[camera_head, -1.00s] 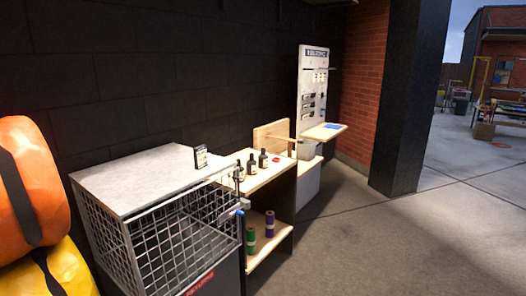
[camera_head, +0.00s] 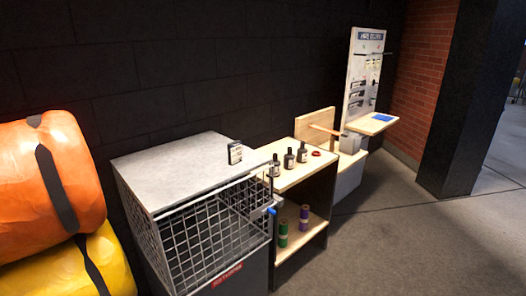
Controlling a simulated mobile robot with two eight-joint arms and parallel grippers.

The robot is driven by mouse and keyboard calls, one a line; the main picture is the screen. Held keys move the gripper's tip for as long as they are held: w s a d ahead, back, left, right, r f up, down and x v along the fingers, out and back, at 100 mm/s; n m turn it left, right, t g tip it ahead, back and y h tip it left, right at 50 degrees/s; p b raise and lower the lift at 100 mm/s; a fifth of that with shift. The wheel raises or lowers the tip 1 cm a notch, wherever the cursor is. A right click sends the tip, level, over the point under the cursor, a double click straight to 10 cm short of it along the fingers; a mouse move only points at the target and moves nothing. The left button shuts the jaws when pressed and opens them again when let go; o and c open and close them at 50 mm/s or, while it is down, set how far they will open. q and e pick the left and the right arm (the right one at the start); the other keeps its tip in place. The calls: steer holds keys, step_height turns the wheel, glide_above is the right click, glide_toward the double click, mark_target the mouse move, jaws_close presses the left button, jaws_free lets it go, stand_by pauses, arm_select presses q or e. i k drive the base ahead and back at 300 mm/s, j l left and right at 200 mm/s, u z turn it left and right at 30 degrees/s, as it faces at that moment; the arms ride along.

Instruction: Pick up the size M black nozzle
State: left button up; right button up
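I cannot pick out a size M black nozzle for sure. A tall white board (camera_head: 367,48) at the back right has small dark items (camera_head: 356,103) hanging on it, too small to identify. A wooden ledge (camera_head: 361,127) with a blue flat patch (camera_head: 382,118) juts out from the board's foot. Neither of my grippers shows in the view.
A wire cage with a grey top (camera_head: 180,170) stands front centre. Beside it is a wooden shelf unit (camera_head: 322,160) with dark bottles (camera_head: 289,158), a red ring and green and purple rolls. Orange (camera_head: 85,150) and yellow bundles lie left. Floor at right (camera_head: 440,240) is clear.

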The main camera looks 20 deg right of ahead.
mark_target(301, 152)
steer(key=i+l+u, duration=0.35)
steer(key=l, duration=0.3)
steer(key=i+l+u, duration=0.15)
steer(key=l, duration=0.2)
steer(key=i+l+u, duration=0.1)
steer(key=l, duration=0.25)
steer(key=i+l, duration=0.15)
steer(key=l, duration=0.2)
steer(key=i+l+u, duration=0.15)
steer(key=l, duration=0.2)
steer(key=i+l, duration=0.15)
steer(key=l, duration=0.3)
steer(key=i+l, duration=0.1)
steer(key=l, duration=0.35)
steer(key=i+l, duration=0.15)
steer(key=l, duration=0.3)
steer(key=i+l, duration=0.15)
steer(key=l, duration=0.25)
steer(key=i+l, duration=0.1)
steer(key=l, duration=0.35)
steer(key=i+l, duration=0.15)
steer(key=l, duration=0.3)
steer(key=u, duration=0.05)
